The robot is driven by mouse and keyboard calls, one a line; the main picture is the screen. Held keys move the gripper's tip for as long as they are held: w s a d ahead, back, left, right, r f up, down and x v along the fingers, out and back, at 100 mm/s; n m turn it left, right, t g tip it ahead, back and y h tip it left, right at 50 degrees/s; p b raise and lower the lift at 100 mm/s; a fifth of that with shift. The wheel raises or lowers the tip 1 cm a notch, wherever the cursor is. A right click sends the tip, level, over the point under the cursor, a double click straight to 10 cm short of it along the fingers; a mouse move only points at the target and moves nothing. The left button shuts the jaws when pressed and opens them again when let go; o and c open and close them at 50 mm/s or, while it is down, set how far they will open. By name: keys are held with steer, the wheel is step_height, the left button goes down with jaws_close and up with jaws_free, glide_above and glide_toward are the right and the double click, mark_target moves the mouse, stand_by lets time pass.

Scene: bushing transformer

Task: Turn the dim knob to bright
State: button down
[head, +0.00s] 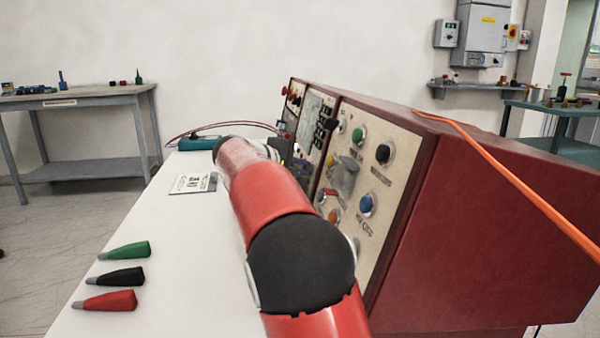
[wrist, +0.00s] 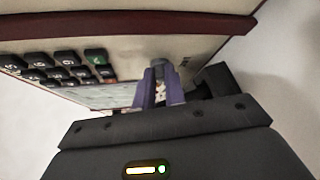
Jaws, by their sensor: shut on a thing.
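My gripper (wrist: 158,80) has its purple fingers up against the instrument panel in the wrist view. It is shut on a small grey knob (wrist: 158,62), whose tip shows between the fingertips. I take this for the dim knob; no label on it is readable and its setting cannot be told. The knob sits beside the panel's screen (wrist: 105,96). In the head view my red arm covers most of the gripper and the knob.
The red console (head: 480,220) has a front panel with a green button (head: 358,135), a black button (head: 383,153) and a blue button (head: 367,204). Green (head: 125,250), black (head: 118,277) and red (head: 106,301) plugs lie on the white table (head: 180,300). An orange cable (head: 510,175) crosses the console.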

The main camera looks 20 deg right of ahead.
steer(key=f+m+h+b, duration=0.1)
steer(key=b, duration=0.3)
steer(key=shift+d+f+m, duration=0.1)
steer(key=shift+f+m, duration=0.1)
steer(key=shift+m, duration=0.1)
steer(key=m+b, duration=0.1)
steer(key=b, duration=0.2)
steer(key=shift+t+h, duration=0.4)
steer(key=shift+m+h+b, duration=0.4)
steer(key=shift+m+b, duration=0.3)
steer(key=shift+b, duration=0.55)
steer(key=shift+r+m+b, duration=0.2)
steer(key=shift+m+b, duration=0.1)
steer(key=shift+b, duration=0.15)
steer(key=shift+h, duration=0.3)
steer(key=c, duration=1.7)
jaws_free()
steer(key=shift+o, duration=1.2)
steer(key=shift+d, duration=0.25)
